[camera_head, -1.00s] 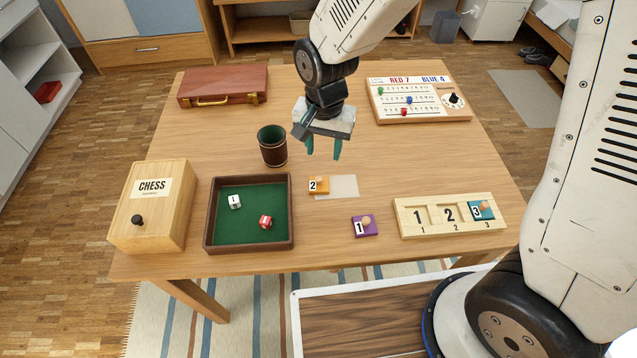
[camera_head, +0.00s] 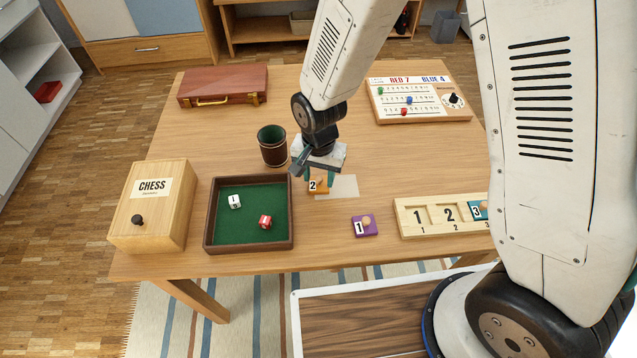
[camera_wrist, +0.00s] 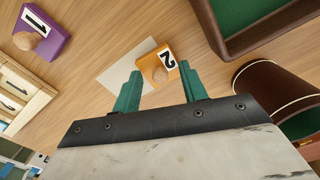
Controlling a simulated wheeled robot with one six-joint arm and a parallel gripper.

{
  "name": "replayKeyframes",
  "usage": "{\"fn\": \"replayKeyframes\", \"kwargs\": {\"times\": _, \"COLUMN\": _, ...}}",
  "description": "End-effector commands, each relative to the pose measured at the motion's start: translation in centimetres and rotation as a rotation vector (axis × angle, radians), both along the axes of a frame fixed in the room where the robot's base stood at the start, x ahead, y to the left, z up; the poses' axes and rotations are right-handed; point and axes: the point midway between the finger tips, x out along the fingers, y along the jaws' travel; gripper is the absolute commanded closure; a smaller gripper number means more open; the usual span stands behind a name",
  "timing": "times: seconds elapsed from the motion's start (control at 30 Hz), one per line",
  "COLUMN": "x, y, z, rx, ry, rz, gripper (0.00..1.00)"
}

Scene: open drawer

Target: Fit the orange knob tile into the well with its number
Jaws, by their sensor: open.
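The orange knob tile (camera_head: 318,186) bears a number 2 and lies on the table at the left end of a pale sheet. It also shows in the wrist view (camera_wrist: 150,70), with its round wooden knob between my fingers. My gripper (camera_head: 318,180) is open just above the tile, with its green fingers on either side in the picture; contact cannot be told. The wooden board (camera_head: 407,231) at the right front has wells numbered 1, 2 and 3. Wells 1 and 2 (camera_head: 449,213) are empty. A teal tile (camera_head: 477,210) with a 3 sits in the third well, partly hidden by my arm.
A purple tile (camera_head: 364,226) with a 1 lies left of the board. A green-lined dice tray (camera_head: 248,243) and a dark cup (camera_head: 272,150) stand left of my gripper. The table's middle right is clear.

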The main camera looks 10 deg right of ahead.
Motion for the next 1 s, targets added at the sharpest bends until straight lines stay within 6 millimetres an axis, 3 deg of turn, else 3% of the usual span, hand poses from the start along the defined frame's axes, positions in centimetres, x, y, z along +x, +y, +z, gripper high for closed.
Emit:
{"fn": "replayKeyframes", "kwargs": {"times": 0.03, "x": 0.0, "y": 0.0, "z": 0.0, "rx": 0.0, "ry": 0.0, "rz": 0.0, "gripper": 0.57}}
{"fn": "replayKeyframes", "kwargs": {"times": 0.2, "x": 0.0, "y": 0.0, "z": 0.0, "rx": 0.0, "ry": 0.0, "rz": 0.0, "gripper": 1.0}}
{"fn": "replayKeyframes", "kwargs": {"times": 0.57, "x": 0.0, "y": 0.0, "z": 0.5, "rx": 0.0, "ry": 0.0, "rz": 0.0, "gripper": 1.0}}
{"fn": "replayKeyframes", "kwargs": {"times": 1.0, "x": 0.1, "y": 0.1, "z": 8.3, "rx": 0.002, "ry": -0.003, "rz": 0.0, "gripper": 1.0}}
